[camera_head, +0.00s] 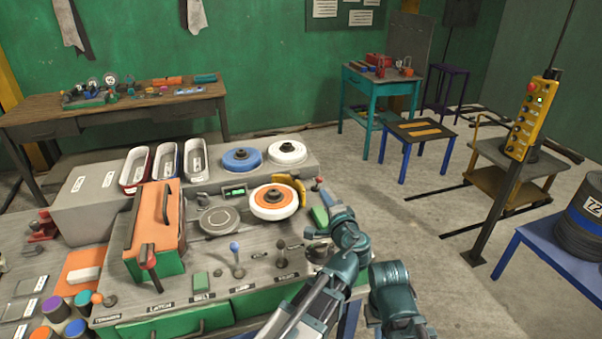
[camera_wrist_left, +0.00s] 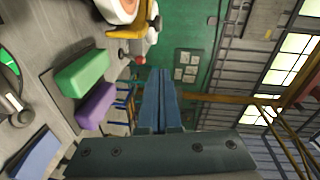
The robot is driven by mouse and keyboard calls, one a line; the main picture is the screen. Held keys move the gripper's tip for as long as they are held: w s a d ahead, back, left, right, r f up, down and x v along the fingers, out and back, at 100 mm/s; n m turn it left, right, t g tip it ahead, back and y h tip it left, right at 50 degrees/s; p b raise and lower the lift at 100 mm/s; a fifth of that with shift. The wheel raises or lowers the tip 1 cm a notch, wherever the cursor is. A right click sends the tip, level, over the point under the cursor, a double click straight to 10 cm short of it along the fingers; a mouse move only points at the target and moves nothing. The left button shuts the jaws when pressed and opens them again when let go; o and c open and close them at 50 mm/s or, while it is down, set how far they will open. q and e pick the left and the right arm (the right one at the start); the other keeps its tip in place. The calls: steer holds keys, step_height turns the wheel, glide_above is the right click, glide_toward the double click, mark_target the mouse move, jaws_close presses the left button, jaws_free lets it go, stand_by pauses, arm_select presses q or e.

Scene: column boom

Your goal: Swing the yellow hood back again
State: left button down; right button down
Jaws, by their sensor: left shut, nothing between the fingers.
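The yellow hood (camera_head: 291,187) stands at the back right edge of an orange-and-white wheel (camera_head: 271,203) on the grey bench. It also shows at the top of the left wrist view (camera_wrist_left: 128,33), partly cut off, with the wheel beside it. My left gripper (camera_head: 330,205) is to the right of the hood and nearer to me, over the right end of the bench, apart from the hood. In the left wrist view its two blue fingers (camera_wrist_left: 160,76) are together with nothing between them. I do not see my right gripper.
A small red-knobbed lever (camera_head: 319,182) stands just right of the hood. A green block (camera_head: 319,217) lies by the gripper. A blue-knobbed lever (camera_head: 236,256) stands in front.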

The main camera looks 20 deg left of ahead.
mark_target(292, 184)
arm_select(q)
steer(key=s+a+b+x, duration=0.1)
steer(key=a+x, duration=0.1)
steer(key=x, duration=1)
steer(key=shift+a+b, duration=0.4)
steer(key=shift+a, duration=0.05)
steer(key=shift+w+f, duration=0.1)
steer(key=shift+w, duration=0.15)
